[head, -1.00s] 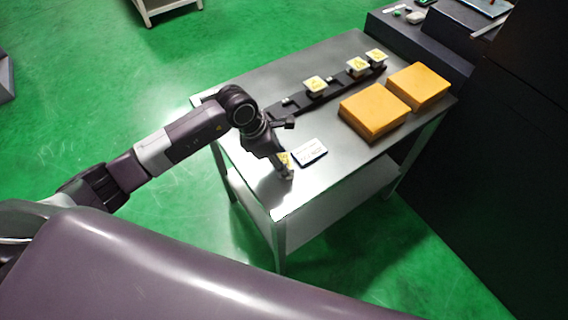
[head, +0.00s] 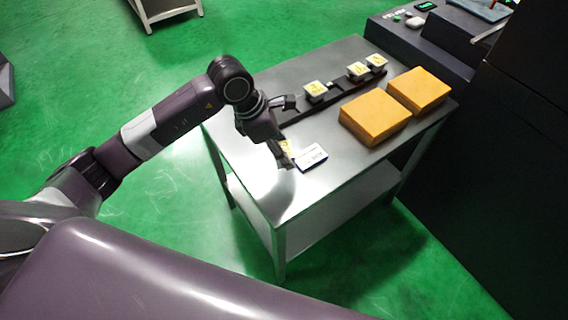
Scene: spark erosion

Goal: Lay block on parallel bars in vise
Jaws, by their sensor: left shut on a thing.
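My left gripper (head: 284,157) is over the near left part of the steel table, pointing down. It is shut on a small block (head: 287,147) with a yellowish face, mostly hidden by the fingers. Whether the block is clear of the tabletop is hard to tell. I see no vise or parallel bars. My right gripper is out of view.
The steel table (head: 345,181) carries a dark rack (head: 296,113) with several pale yellow-topped pieces, and two orange boxes (head: 374,115) (head: 419,90). A dark machine (head: 421,41) stands beyond the right end. The near table edge is clear.

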